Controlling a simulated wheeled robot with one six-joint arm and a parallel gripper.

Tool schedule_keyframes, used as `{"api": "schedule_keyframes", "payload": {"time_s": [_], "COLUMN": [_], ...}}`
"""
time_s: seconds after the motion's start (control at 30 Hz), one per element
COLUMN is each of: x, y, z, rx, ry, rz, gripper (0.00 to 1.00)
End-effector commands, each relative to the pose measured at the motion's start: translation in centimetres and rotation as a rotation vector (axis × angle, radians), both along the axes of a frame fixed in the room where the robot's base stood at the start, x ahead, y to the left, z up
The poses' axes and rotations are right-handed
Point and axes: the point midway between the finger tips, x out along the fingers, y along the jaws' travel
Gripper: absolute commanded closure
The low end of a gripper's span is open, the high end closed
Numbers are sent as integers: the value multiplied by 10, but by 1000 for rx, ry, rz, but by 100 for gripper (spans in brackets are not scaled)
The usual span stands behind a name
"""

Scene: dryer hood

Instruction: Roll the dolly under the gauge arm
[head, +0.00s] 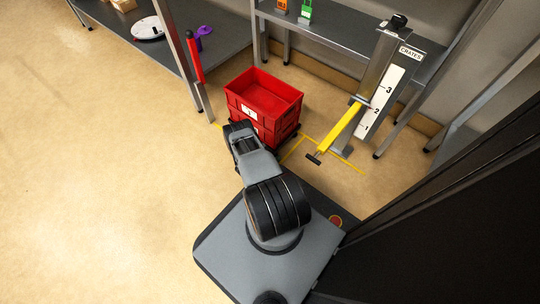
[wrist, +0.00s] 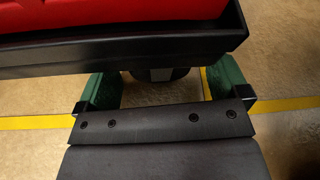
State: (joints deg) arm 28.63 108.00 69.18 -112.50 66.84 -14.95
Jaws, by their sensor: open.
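The dolly is a low dark base (head: 297,131) under stacked red crates (head: 262,92). Its black edge (wrist: 120,52) crosses the top of the wrist view, with a caster (wrist: 160,74) below it. My gripper (wrist: 163,85) is open; its green fingers are apart at the dolly's edge, and I cannot tell whether they touch it. In the head view my gripper (head: 232,128) is at the crates' near left side, partly hidden by my arm. The yellow gauge arm (head: 342,131) sticks out from the gauge column (head: 377,75), right of the crates, near the mark 2.
Yellow lines (head: 292,150) mark the floor below the gauge arm, and that floor looks clear. A grey bench (head: 350,35) stands behind. Another table (head: 175,45) is at left, with a red bar (head: 195,58) by its leg. Open floor lies left.

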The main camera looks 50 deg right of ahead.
Motion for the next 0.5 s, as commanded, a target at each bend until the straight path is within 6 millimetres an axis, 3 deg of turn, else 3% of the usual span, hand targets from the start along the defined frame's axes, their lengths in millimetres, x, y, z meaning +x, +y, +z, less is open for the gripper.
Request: {"api": "schedule_keyframes", "payload": {"time_s": [0.07, 0.5], "x": [0, 0], "y": [0, 0], "z": [0, 0], "rx": [0, 0], "ry": [0, 0], "rz": [0, 0], "gripper": [8, 50]}}
